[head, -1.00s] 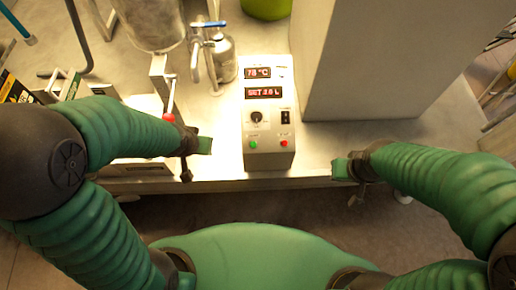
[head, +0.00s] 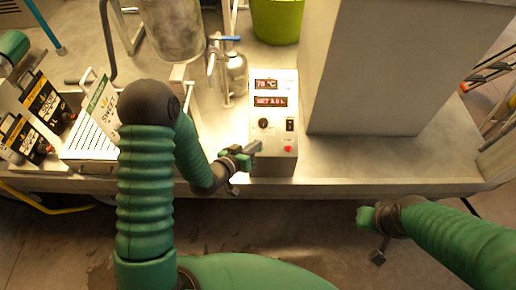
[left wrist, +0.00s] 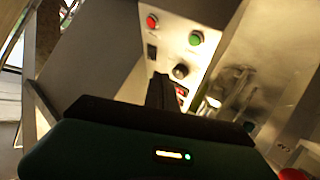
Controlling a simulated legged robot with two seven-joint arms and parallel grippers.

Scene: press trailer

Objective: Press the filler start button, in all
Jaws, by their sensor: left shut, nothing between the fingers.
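The filler's control box (head: 273,120) stands near the platform's front edge, with two red displays, a black knob (head: 263,124), a black switch (head: 290,125) and a red button (head: 288,149). The green button (left wrist: 195,38) shows clear in the left wrist view, opposite the red one (left wrist: 152,21); in the head view my left gripper hides it. My left gripper (head: 252,149) is shut and empty, its tip over the box's lower left. In the left wrist view its dark fingers (left wrist: 160,92) are below the buttons; contact is not visible. My right gripper (head: 366,217) hangs off the platform's front, its jaws unclear.
A metal cabinet (head: 365,70) stands right of the box. A tap with a blue handle (head: 228,39) and a steel bottle (head: 235,70) are behind it. Boxed cartons (head: 42,105) stand at the left. A green bucket (head: 276,20) is at the back. The platform's right front is clear.

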